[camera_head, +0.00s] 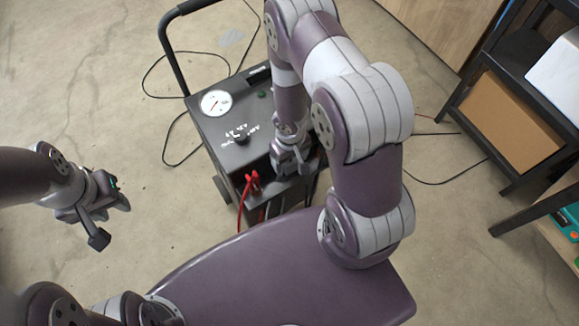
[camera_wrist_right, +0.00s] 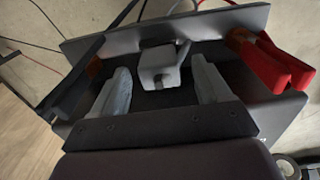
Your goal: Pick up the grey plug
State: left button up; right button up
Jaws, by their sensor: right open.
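The grey plug (camera_wrist_right: 162,66) is a small blocky piece with a prong-like tip. In the right wrist view it lies on the dark shelf of the cart (camera_wrist_right: 235,88), near its raised edge. My right gripper (camera_wrist_right: 163,84) is open, with one finger on each side of the plug and visible gaps between. In the head view my right gripper (camera_head: 291,158) is low at the cart's front, and the plug cannot be made out there. My left gripper (camera_head: 112,205) hangs over bare floor left of the cart; its finger opening is unclear.
Red clamps (camera_wrist_right: 270,61) sit right of the plug, and a black clamp (camera_wrist_right: 72,88) sits left. The cart top carries a round gauge (camera_head: 215,103). Cables lie on the floor. A black shelf with a cardboard box (camera_head: 508,128) stands right. Floor at left is clear.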

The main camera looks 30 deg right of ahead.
aim_at(290, 163)
notch_tip(290, 163, down, 4)
jog(key=shift+w+d+r+b, duration=0.15)
jog(key=shift+r+b, duration=0.05)
jog(key=shift+b, duration=0.15)
jog(key=shift+r, duration=0.1)
jog(key=c, duration=1.4)
jog(key=shift+r, duration=0.1)
